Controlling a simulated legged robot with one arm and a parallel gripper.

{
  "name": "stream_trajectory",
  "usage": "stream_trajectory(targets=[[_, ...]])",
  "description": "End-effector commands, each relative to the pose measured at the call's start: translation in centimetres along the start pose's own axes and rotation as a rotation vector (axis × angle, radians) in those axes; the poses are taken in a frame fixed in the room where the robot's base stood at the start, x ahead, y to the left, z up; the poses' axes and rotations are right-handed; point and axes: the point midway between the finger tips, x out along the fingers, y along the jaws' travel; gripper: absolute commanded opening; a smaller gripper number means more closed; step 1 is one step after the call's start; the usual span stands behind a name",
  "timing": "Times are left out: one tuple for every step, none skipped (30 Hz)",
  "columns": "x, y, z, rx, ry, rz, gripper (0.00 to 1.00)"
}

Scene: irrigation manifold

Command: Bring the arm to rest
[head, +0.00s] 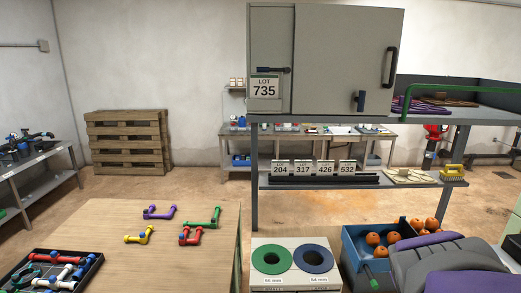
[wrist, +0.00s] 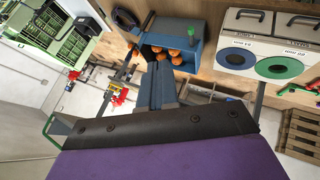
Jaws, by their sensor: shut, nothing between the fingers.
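My gripper (wrist: 165,128) fills the lower part of the wrist view as a purple jaw with a dark, bolted lip. It is shut, with nothing seen held in it. In the head view my grey and purple arm shows at the lower right corner, close to the blue crate (head: 350,262) of oranges. The arm hides part of the crate's right side. The wrist view looks turned around, with the blue crate (wrist: 200,60) near the top.
The ring-topped box (head: 258,284) stands left of the crate. The wooden table (head: 130,265) holds coloured pipe pieces and a black tray (head: 98,261). A shelf rack (head: 254,180) carries a grey cabinet (head: 340,60) above. Floor between the table and pallet (head: 126,142) is clear.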

Motion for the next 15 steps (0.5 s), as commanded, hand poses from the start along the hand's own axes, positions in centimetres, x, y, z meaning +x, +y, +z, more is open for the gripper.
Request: stream_trajectory(targets=[[0.4,-2.9,2.8,0.017,-0.058,-0.058,0.00],[0.4,-4.3,4.2,0.029,-0.093,-0.092,0.00],[0.1,-6.3,6.2,0.039,-0.141,-0.135,0.00],[-0.1,-7.7,7.7,0.045,-0.178,-0.166,0.00],[-0.4,-9.2,9.2,0.050,-0.216,-0.197,0.00],[-0.8,-11.2,11.2,0.051,-0.270,-0.239,0.00],[-1.1,-12.6,12.7,0.051,-0.309,-0.270,0.00],[-1.6,-13.8,14.2,0.050,-0.348,-0.300,0.00],[-2.2,-15.4,16.0,0.046,-0.394,-0.337,0.00],[-2.7,-16.5,17.3,0.042,-0.429,-0.362,0.00],[-3.2,-17.5,18.6,0.036,-0.462,-0.386,0.00],[-3.8,-18.6,20.1,0.029,-0.504,-0.413,0.00],[-4.2,-19.4,21.2,0.021,-0.536,-0.432,0.00],[-4.6,-20.0,22.2,0.015,-0.561,-0.448,0.00],[-5.1,-20.6,23.2,0.006,-0.590,-0.467,0.00]])
